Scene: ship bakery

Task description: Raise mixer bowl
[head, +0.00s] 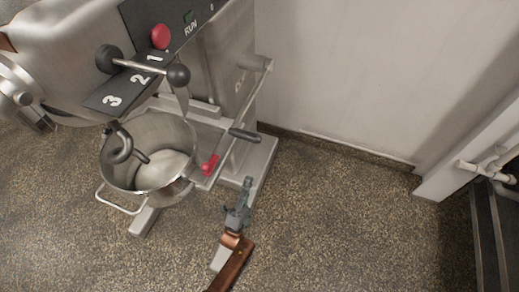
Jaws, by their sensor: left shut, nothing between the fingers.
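The steel mixer bowl (172,186) sits in the mixer's frame at the left, with the dough hook (122,148) hanging into it. A wire handle (120,205) sticks out from its near left side. The mixer (215,65) stands behind and above the bowl. A lever with a black grip (244,135) is on the mixer's right side. A red catch (210,165) is beside the bowl's right rim. My left gripper (247,184) is shut and empty. In the picture it lies below the black grip and right of the bowl, apart from both. My right gripper is out of view.
A red button (160,36) and a gear lever with black knobs (178,75) are on the mixer's front. The speckled floor (340,220) right of my gripper is clear. A pale wall (350,70) stands behind; pipes (490,165) and a dark rack are at the far right.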

